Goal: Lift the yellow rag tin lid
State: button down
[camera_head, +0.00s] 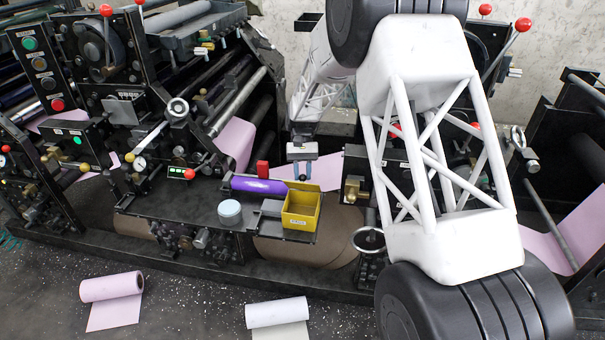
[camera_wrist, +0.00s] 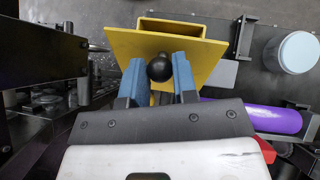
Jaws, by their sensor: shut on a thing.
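The yellow rag tin lid (camera_wrist: 203,64) is a flat plate with a round black knob (camera_wrist: 159,69). My gripper (camera_wrist: 158,72) is shut on the knob, with its blue fingers on either side of it. In the head view, my gripper (camera_head: 302,170) is above the back of the yellow tin (camera_head: 301,222), and the lid (camera_head: 299,186) shows as a thin yellow strip just below the fingers. The lid appears raised off the tin, whose open inside partly shows. The tin also shows beyond the lid in the wrist view (camera_wrist: 172,26).
A purple roll (camera_head: 259,185) lies left of the tin on the dark shelf (camera_head: 183,207). A pale blue round container (camera_head: 230,212) and a red block (camera_head: 263,168) stand nearby. Press machinery surrounds the shelf. Pink (camera_head: 111,287) and white (camera_head: 277,312) rolls lie on the floor.

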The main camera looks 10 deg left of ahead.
dwell(0.7)
jog(key=c, duration=0.9)
grip_release()
jog(key=v, duration=0.8)
jog(key=shift+c, duration=0.3)
